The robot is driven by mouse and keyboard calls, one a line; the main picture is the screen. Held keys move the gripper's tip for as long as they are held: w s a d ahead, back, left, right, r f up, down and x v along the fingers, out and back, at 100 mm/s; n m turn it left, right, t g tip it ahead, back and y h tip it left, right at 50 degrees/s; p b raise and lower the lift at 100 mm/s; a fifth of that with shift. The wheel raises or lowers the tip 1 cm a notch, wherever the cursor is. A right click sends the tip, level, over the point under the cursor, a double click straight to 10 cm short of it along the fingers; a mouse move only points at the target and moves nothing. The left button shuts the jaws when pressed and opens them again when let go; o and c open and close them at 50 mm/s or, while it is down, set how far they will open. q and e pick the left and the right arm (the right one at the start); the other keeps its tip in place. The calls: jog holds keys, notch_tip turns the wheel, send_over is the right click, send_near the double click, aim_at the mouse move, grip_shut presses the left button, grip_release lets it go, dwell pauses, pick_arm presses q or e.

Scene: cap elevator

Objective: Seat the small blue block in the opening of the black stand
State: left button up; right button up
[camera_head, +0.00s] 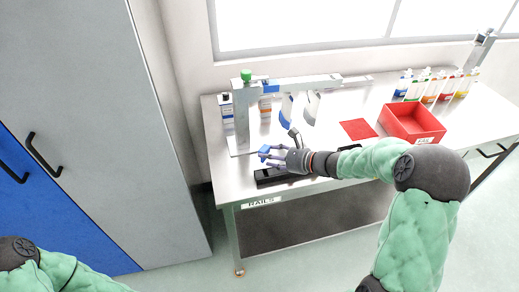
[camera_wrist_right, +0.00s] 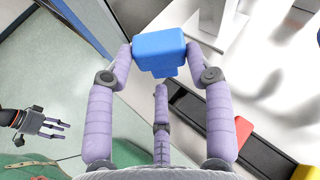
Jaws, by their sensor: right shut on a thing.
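My right gripper (camera_head: 270,153) is shut on the small blue block (camera_head: 264,149) near the front left of the table. In the right wrist view the fingers of my right gripper (camera_wrist_right: 160,78) grip the blue block (camera_wrist_right: 158,50) from both sides. The long black stand (camera_head: 265,178) lies below the hand at the table's front edge, partly hidden by it. In the wrist view the black stand (camera_wrist_right: 203,117) is to the right of the fingers, apart from the block. My left gripper (camera_wrist_right: 42,122) shows at the wrist view's left, fingers extended and empty.
A red piece (camera_wrist_right: 243,130) and a yellow piece (camera_wrist_right: 306,172) are at the black stand. A grey post device with a green knob (camera_head: 246,75) stands behind. A red bin (camera_head: 412,123), a red mat (camera_head: 358,129) and several bottles (camera_head: 438,84) are to the right.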

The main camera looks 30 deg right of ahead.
jog(key=shift+w+d+r, duration=0.2)
jog(key=shift+w+d, duration=0.05)
jog(key=shift+d, duration=0.05)
jog(key=shift+s+d, duration=0.1)
jog(key=shift+s, duration=0.15)
pick_arm(q)
jog(key=shift+w+a, duration=0.15)
jog(key=shift+w, duration=0.05)
jog(key=shift+f, duration=0.1)
pick_arm(e)
jog(key=shift+w, duration=0.1)
pick_arm(q)
notch_tip(320, 180, down, 6)
jog(key=b, duration=0.6)
pick_arm(e)
send_over(272, 177)
jog(key=shift+n, duration=0.3)
jog(key=shift+w+f, duration=0.1)
jog(key=shift+f, duration=3.35)
pick_arm(q)
jog(key=shift+f, duration=0.15)
pick_arm(e)
jog(key=shift+d, duration=0.1)
pick_arm(q)
jog(key=shift+f+b, duration=0.55)
jog(key=shift+b, duration=0.25)
pick_arm(e)
jog(key=shift+f, duration=0.65)
